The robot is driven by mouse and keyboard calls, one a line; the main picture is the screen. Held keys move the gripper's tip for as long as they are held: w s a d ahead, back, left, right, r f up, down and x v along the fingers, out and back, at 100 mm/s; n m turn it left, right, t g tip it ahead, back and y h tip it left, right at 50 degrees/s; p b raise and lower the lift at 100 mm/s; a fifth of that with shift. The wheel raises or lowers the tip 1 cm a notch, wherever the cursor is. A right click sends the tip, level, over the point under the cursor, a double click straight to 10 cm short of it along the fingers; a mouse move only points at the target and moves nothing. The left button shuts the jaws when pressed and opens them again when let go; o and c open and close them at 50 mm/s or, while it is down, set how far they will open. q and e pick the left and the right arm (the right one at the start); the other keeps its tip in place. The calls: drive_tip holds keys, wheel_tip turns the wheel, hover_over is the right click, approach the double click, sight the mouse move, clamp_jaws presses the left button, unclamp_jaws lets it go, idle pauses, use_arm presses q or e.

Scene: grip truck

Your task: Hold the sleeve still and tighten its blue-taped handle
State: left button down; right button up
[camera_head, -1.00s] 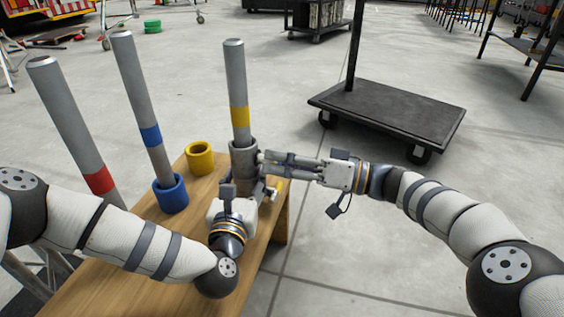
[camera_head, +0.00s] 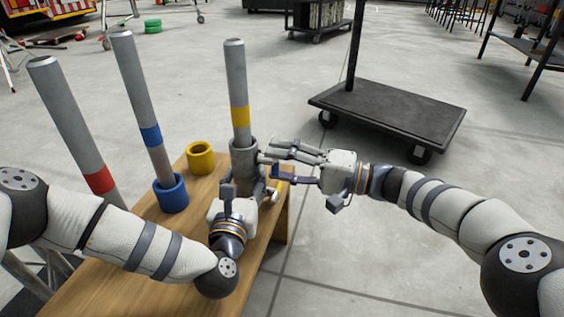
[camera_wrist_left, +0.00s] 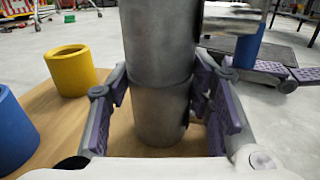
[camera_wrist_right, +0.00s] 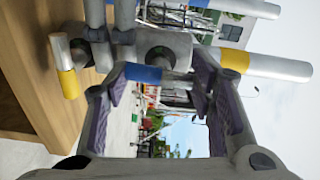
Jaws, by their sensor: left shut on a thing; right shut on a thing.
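The grey metal sleeve (camera_head: 244,158) stands upright on the wooden table, around the lower end of a yellow-banded pole (camera_head: 237,90). My left gripper (camera_head: 246,187) is shut on the sleeve; in the left wrist view its purple pads flank the sleeve's lower part (camera_wrist_left: 160,118). The blue-taped handle (camera_wrist_right: 143,73) lies across between the fingers of my right gripper (camera_wrist_right: 160,85), which is shut on it at the sleeve's right side. The blue tape also shows in the left wrist view (camera_wrist_left: 248,45). A yellow-taped handle (camera_wrist_right: 66,70) also sticks out from the sleeve.
A yellow ring (camera_head: 200,158) and a blue ring (camera_head: 171,194) stand on the wooden table (camera_head: 120,280). A blue-banded pole (camera_head: 143,110) rises from the blue ring. A red-banded pole (camera_head: 72,125) stands further left.

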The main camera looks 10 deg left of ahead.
drive_tip(key=shift+f+m, duration=0.15)
drive_tip(key=shift+m, duration=0.35)
drive_tip(key=o, duration=1.1)
drive_tip(key=shift+d, duration=0.1)
